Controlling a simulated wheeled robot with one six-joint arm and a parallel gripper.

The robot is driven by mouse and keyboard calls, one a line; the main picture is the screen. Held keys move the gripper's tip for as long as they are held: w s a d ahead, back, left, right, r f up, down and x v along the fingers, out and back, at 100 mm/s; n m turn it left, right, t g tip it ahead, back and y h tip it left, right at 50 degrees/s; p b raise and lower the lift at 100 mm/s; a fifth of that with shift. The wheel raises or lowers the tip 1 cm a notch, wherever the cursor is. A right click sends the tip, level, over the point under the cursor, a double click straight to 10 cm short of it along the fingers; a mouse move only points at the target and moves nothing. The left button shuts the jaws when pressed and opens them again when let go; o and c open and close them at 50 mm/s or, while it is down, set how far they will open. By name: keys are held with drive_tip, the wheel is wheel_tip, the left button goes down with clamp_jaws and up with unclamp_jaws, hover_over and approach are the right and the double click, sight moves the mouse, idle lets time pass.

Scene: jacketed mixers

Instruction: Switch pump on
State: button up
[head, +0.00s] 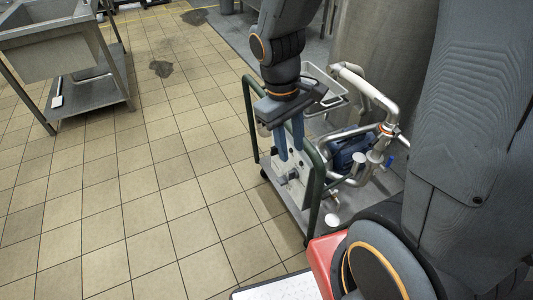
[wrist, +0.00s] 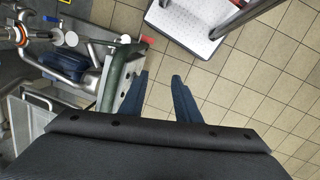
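The pump cart (head: 318,205) stands right of centre in the head view, with a green tube frame, steel pipes and a blue pump motor (head: 352,150). A pale control panel (head: 295,188) faces left on the cart. Small details show on it, but I cannot make out the switch or its position. My gripper (head: 292,152) is above and in front of the panel, its blue fingers pointing down, apart and empty. In the wrist view the fingers (wrist: 161,78) are beside the green frame (wrist: 120,75), over floor. The blue motor (wrist: 88,70) also shows there. The panel's face is mostly hidden there.
A large steel tank (head: 375,50) stands behind the cart. White pipes (head: 365,88) and a blue-handled valve (head: 389,161) rise close to the gripper's right. A steel sink table (head: 95,90) is at the far left. The tiled floor (head: 150,210) left of the cart is clear.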

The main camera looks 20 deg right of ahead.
drive_tip(key=w+f+n+g+h+b, duration=0.1)
drive_tip(key=w+f+n+h+b, duration=0.65)
drive_tip(key=f+b, duration=0.5)
drive_tip(key=n+t+h+b, duration=0.4)
drive_tip(key=n+b, duration=0.4)
approach(271, 149)
drive_tip(key=d+f, duration=0.1)
drive_tip(key=b+x, duration=0.1)
drive_tip(key=x, duration=0.7)
drive_tip(key=shift+w+r, duration=0.1)
drive_tip(key=shift+w, duration=0.05)
clamp_jaws()
